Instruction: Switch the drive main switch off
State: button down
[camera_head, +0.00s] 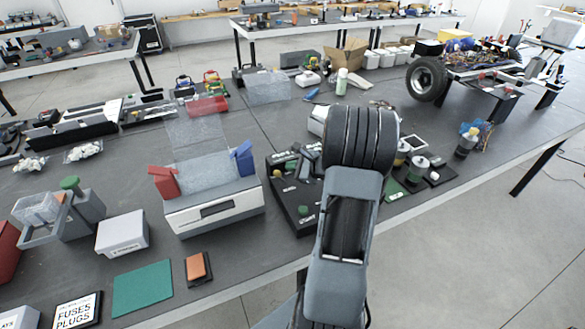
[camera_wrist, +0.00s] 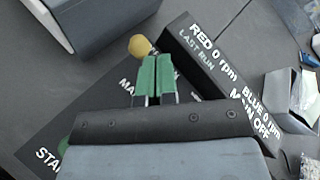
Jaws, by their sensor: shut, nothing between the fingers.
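The black drive control panel (camera_head: 285,195) lies on the table, partly behind my arm in the head view. In the wrist view the panel (camera_wrist: 95,95) carries white lettering, partly hidden, with labels starting "MA". Its raised display strip (camera_wrist: 215,60) reads "RED 0 rpm", "LAST RUN", "BLUE 0 rpm" and "MAIN OFF". A yellow knob (camera_wrist: 140,46) stands just beyond my fingertips; I cannot tell if it is the main switch. My gripper (camera_wrist: 157,66) has green fingertips, shut together and empty, over the panel. A green button (camera_wrist: 63,146) beside "STA" is partly hidden.
A grey-white box with a red and a blue flap (camera_head: 215,208) stands left of the panel. Cylindrical parts on a dark base (camera_head: 418,170) stand to the right. A green mat (camera_head: 142,288) lies at the front left. A wheeled chassis (camera_head: 470,65) stands at the back right.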

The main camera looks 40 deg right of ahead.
jog(key=a+r+v, duration=0.2)
jog(key=v, duration=1.1)
jog(key=shift+r+p, duration=0.35)
jog(key=shift+p, duration=0.1)
jog(key=shift+s+a, duration=0.1)
jog(key=s+a+f+n+g, duration=0.2)
jog(key=s+a+n+g, duration=0.15)
jog(key=a+n, duration=0.2)
jog(key=s+a+f+n+g, duration=0.2)
jog(key=a+f+n+g, duration=0.1)
jog(key=a+n+g, duration=0.25)
jog(key=a+r+n+h, duration=0.2)
jog(key=a+r+n, duration=0.1)
jog(key=a+n, duration=0.4)
jog(key=a+r+n+h, duration=0.2)
jog(key=a+r+n, duration=0.1)
jog(key=a+n, duration=0.4)
jog(key=shift+s+r, duration=0.15)
jog(key=shift+r, duration=0.2)
